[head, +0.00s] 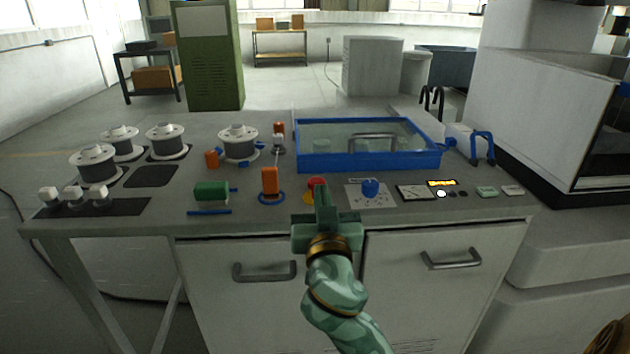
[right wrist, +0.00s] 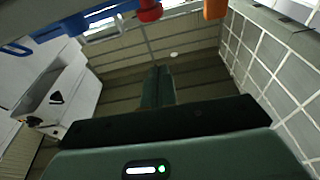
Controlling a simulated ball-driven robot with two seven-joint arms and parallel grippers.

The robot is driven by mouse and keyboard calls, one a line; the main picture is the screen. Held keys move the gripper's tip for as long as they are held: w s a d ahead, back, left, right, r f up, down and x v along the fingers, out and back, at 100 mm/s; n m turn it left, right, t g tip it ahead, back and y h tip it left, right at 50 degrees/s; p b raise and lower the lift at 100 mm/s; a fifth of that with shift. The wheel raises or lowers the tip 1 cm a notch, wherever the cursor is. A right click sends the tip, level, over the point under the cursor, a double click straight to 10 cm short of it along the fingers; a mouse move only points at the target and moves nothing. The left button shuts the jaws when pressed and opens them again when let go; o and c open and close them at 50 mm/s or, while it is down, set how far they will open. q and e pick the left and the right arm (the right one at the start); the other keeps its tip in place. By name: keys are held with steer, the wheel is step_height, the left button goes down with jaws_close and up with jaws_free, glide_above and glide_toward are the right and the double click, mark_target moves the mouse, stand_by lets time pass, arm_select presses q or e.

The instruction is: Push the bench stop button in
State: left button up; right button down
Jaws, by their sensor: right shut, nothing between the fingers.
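The bench stop button (head: 316,182) is a red knob with a bit of yellow at its base, near the front edge of the grey bench. My right gripper (head: 322,192) is shut and empty, in front of the button and overlapping its lower part in the head view. In the right wrist view the red button (right wrist: 150,12) is at the top edge, and my shut fingertips (right wrist: 160,70) appear apart from it. The button's base is partly hidden in the head view. My left gripper is not in view.
An orange block (head: 270,181) with a blue ring stands left of the button, and a blue knob (head: 370,188) on a pale plate is to its right. A blue-framed clear cover (head: 436,158) is behind.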

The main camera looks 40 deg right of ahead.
mark_target(318, 181)
steer(key=b+x, duration=0.1)
steer(key=x, duration=0.8)
steer(key=shift+d, duration=0.15)
steer(key=f, duration=0.1)
steer(key=f+b, duration=0.1)
steer(key=shift+w+d+f+b, duration=0.15)
steer(key=shift+w+f+b, duration=0.1)
steer(key=shift+w+b, duration=0.1)
steer(key=shift+s+f, duration=0.1)
steer(key=shift+f, duration=0.25)
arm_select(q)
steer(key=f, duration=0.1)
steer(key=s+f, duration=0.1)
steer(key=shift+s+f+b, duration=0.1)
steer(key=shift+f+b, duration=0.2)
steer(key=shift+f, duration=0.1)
arm_select(e)
steer(key=shift+s+f, duration=0.1)
steer(key=shift+f, duration=0.25)
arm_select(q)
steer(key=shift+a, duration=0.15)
